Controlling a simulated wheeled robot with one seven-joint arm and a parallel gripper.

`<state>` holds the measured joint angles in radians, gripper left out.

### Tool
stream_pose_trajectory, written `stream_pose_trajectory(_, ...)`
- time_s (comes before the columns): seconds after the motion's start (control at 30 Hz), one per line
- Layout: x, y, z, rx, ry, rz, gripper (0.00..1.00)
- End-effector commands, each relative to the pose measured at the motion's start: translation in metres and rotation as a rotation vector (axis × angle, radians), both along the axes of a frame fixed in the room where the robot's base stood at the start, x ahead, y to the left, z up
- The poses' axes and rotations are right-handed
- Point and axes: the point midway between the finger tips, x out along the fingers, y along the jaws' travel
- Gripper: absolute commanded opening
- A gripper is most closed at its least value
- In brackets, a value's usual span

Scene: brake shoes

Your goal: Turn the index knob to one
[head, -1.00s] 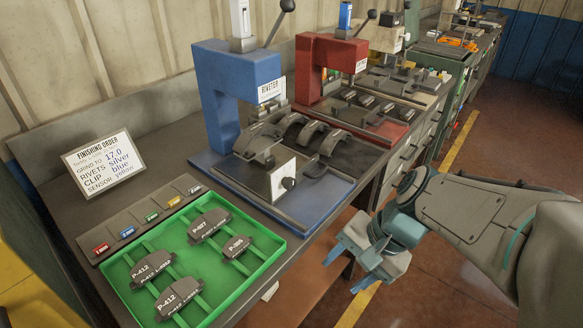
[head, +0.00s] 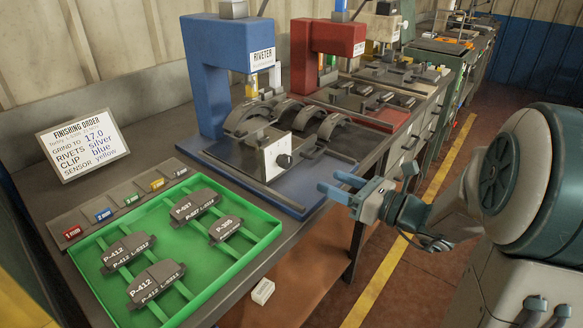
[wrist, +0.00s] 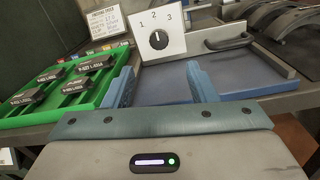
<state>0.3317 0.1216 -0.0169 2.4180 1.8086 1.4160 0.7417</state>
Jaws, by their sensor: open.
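The index knob (head: 284,161) is a small black knob on a white plate (head: 276,158) at the front of the blue riveter (head: 218,85). In the wrist view the knob (wrist: 158,39) sits under the numbers 1, 2 and 3 on its plate (wrist: 141,46). Its light mark appears to point up, toward the 2. My gripper (head: 339,186) is open and empty, to the right of the knob and apart from it. In the wrist view its two blue fingers (wrist: 162,90) stand wide apart, below the knob in the picture.
A green tray (head: 262,246) with several brake pads lies left of the riveter. The order card (head: 83,143) and a row of coloured clips (head: 131,199) are behind it. A red press (head: 325,40) stands beyond. The riveter's blue base (wrist: 215,76) has bare room before the knob.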

Motion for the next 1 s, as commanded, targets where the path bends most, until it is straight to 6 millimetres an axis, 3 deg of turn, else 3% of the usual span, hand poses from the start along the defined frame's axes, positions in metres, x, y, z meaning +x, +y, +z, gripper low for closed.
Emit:
stream_pose_trajectory(0.5, 0.059, 0.084, -0.001, -0.002, 0.000, 0.005, 0.52)
stream_pose_trajectory(0.7, 0.069, 0.097, 0.000, -0.003, 0.000, 0.002, 0.52)
stream_pose_trajectory(1.0, 0.071, 0.099, 0.000, -0.003, 0.000, 0.002, 0.52)
